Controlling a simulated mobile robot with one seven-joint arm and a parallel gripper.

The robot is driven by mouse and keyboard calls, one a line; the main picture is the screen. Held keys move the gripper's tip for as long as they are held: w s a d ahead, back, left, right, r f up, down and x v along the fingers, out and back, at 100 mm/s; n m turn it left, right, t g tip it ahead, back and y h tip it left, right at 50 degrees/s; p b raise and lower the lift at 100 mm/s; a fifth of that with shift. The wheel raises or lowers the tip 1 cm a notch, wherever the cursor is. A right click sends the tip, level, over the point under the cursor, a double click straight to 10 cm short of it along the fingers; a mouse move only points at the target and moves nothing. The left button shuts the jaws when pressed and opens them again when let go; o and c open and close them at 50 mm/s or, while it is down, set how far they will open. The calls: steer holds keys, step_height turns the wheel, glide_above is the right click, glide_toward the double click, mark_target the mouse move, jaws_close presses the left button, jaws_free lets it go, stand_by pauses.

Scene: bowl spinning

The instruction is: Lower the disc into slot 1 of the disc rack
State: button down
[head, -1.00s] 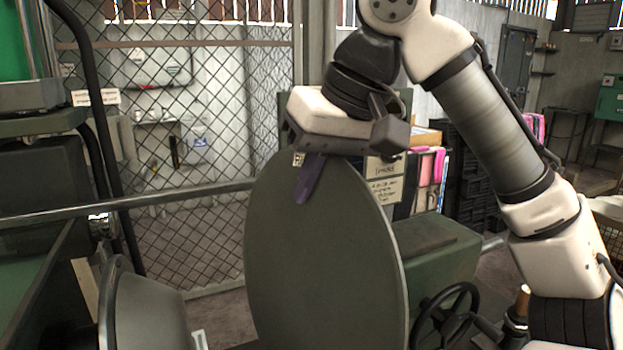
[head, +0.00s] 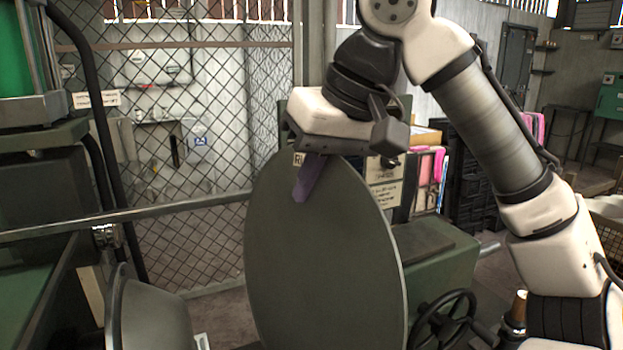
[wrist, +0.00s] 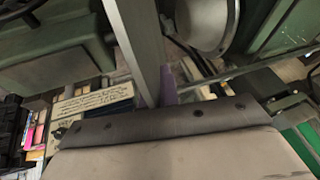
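A large dark grey-green disc (head: 325,255) hangs upright, turned at an angle to the head view. My gripper (head: 307,180) is shut on its upper rim, with a purple finger lying against the near face; the other finger is hidden behind the disc. In the wrist view the disc (wrist: 137,40) shows nearly edge-on as a grey strip running away from my gripper (wrist: 160,92). The disc's lower edge is cut off by the bottom of the head view. I cannot make out the disc rack or slot 1 in either view.
A grey metal bowl shape (head: 150,315) stands at lower left, apart from the disc. A green machine block (head: 435,255) and a black handwheel (head: 445,322) are to the right, behind the disc. A metal rail (head: 170,205) and mesh fence (head: 215,110) lie behind.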

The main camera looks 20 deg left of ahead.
steer(key=shift+r+p, duration=2.55)
steer(key=shift+p, duration=0.2)
